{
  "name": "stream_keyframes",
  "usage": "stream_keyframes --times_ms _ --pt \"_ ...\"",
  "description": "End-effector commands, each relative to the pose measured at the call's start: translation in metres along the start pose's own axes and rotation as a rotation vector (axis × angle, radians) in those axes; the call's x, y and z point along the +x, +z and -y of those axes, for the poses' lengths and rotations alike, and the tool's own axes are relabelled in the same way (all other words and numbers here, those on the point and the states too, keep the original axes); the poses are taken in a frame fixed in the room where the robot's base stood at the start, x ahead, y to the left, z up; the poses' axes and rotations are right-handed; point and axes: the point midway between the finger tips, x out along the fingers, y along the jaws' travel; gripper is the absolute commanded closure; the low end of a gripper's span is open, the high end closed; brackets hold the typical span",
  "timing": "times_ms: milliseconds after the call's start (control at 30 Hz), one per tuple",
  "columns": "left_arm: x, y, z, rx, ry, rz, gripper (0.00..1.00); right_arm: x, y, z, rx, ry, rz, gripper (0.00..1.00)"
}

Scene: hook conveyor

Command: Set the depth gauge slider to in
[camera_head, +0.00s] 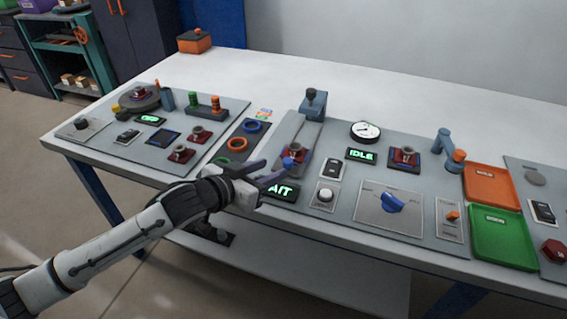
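No readable label marks the depth gauge slider, so I cannot tell for certain which part it is. One candidate is a small orange slider (452,216) on a light plate at the right of the middle panel. Another is a small blue knob (289,162) beside a red block and grey cylinder, in front of a grey track with a blue post (313,104). My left gripper (274,170) is at the left of this blue knob, with its fingers apart; I cannot tell whether it touches the knob. My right gripper is out of view.
A blue dial (391,203), a white push button (325,196) and a rocker switch (333,168) lie right of the gripper. A round gauge (365,131) stands behind. Orange (492,171) and green (535,242) trays are at the right. The table's back is mostly clear.

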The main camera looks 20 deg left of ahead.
Motion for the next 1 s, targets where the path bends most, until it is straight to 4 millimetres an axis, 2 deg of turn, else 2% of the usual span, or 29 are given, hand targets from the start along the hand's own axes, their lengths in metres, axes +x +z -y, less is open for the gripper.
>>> stream_keyframes --times_ms 33,200,400,800,1000 --pt "0.011 -0.001 0.001 -0.002 -0.002 -0.001 0.60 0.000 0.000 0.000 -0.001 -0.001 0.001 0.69" --pt "0.042 -0.001 0.000 0.001 -0.002 0.000 0.60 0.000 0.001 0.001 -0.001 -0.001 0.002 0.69" --pt "0.064 0.000 0.000 0.001 0.000 0.000 0.60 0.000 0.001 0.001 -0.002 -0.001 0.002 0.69" --pt "0.071 0.000 0.000 0.002 0.000 0.001 0.60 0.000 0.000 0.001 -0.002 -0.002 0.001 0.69" --pt "0.071 0.001 0.000 0.002 0.000 0.001 0.94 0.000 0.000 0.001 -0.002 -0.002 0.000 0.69"
